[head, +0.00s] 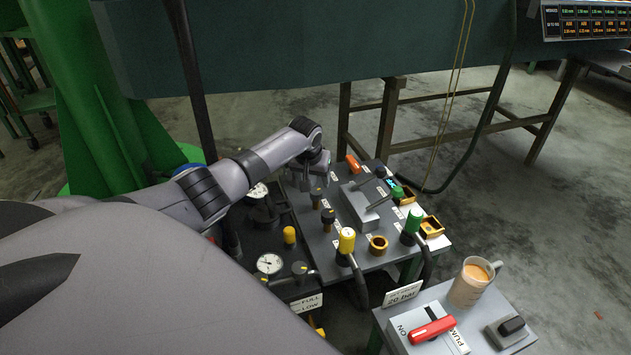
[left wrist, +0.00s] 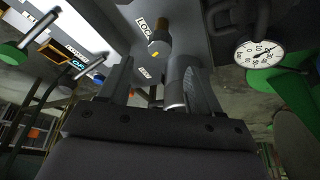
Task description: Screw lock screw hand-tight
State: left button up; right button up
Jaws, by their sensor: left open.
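My left gripper (head: 317,174) hangs at the back left of the grey sloped panel (head: 290,192). It is open; in the left wrist view its fingers (left wrist: 155,78) stand apart. A dark knob with a yellow mark (left wrist: 158,42) sits beyond the fingers, beside a label whose visible letters read "LOC". A dark grey cylinder (left wrist: 177,82) shows close to the right-hand finger; I cannot tell whether it is gripped. In the head view two small dark knobs, one (head: 317,194) just below the gripper and one (head: 328,216) nearer, stand on the panel. I cannot tell which is the lock screw.
A yellow-topped handle (head: 346,240), a brass ring (head: 378,245) and a green handle (head: 412,224) stand along the panel's front. A grey raised block (head: 358,207) is mid-panel. A pressure gauge (head: 269,263) lies left. A mug (head: 472,282) and red switch (head: 432,329) are front right.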

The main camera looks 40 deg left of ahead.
aim_at(316, 192)
pick_arm(q)
jog(key=f+b, duration=0.1)
jog(key=f+n+b, duration=0.1)
jog(key=f+b, duration=0.1)
jog(key=shift+w+a+f, duration=0.1)
jog(key=shift+w+f, duration=0.15)
jog(key=shift+w, duration=0.15)
jog(key=shift+b+x, duration=0.85)
jog(key=shift+x, duration=0.1)
jog(key=shift+w+a+f+b, duration=0.15)
jog(key=shift+w+f+b, duration=0.1)
jog(key=shift+f+b, duration=0.35)
jog(key=shift+w+a+f+b, duration=0.1)
jog(key=shift+w+f+b, duration=0.1)
jog(key=shift+b, duration=0.15)
pick_arm(e)
jog(key=shift+s+d+f+n+t, duration=0.15)
jog(key=shift+d+n+t, duration=0.2)
jog(key=shift+d+t, duration=0.25)
jog(key=shift+s+d+n+t, duration=0.15)
jog(key=shift+d+n+t, duration=0.2)
jog(key=shift+d+t, duration=0.25)
pick_arm(q)
jog(key=shift+s, duration=0.1)
jog(key=c, duration=1)
pick_arm(e)
jog(key=shift+a, duration=0.1)
